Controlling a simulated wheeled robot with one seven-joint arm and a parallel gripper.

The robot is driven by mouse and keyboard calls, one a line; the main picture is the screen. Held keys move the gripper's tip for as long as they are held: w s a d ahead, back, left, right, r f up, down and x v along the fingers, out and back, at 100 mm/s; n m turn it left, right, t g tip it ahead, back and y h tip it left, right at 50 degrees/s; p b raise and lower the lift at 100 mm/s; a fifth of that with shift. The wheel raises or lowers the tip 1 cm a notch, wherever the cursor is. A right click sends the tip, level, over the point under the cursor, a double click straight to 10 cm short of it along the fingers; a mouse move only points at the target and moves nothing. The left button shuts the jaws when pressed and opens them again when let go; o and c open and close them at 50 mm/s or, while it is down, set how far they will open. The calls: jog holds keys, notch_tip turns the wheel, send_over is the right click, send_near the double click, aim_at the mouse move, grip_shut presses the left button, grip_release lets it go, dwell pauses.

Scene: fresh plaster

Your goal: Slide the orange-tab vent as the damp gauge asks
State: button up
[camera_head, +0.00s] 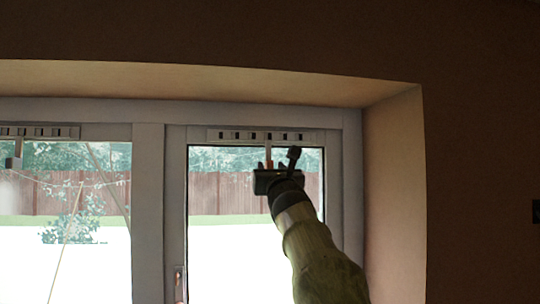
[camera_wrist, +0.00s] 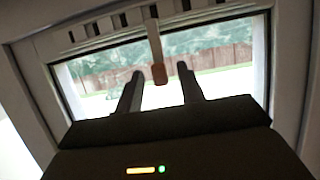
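The orange-tab vent (camera_head: 233,135) is a pale slotted strip along the top of the right window frame. Its stem hangs down to a small orange tab (camera_head: 269,164), which also shows in the wrist view (camera_wrist: 158,74). My gripper (camera_head: 270,166) is raised in front of the right pane. In the wrist view, its two fingers (camera_wrist: 161,71) are apart, and the tab appears between their tips with gaps on both sides. I cannot tell how deep the tab sits between them. No damp gauge can be made out and read.
A second slotted vent (camera_head: 38,131) with a grey tab (camera_head: 13,162) is on the left window. A window handle (camera_head: 179,284) is low on the frame. The deep reveal wall (camera_head: 393,200) stands to the right. A small dark item (camera_head: 536,211) is at the right edge.

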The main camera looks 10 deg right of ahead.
aim_at(269, 150)
jog(key=shift+p+x, duration=0.9)
jog(key=shift+x, duration=0.45)
grip_shut()
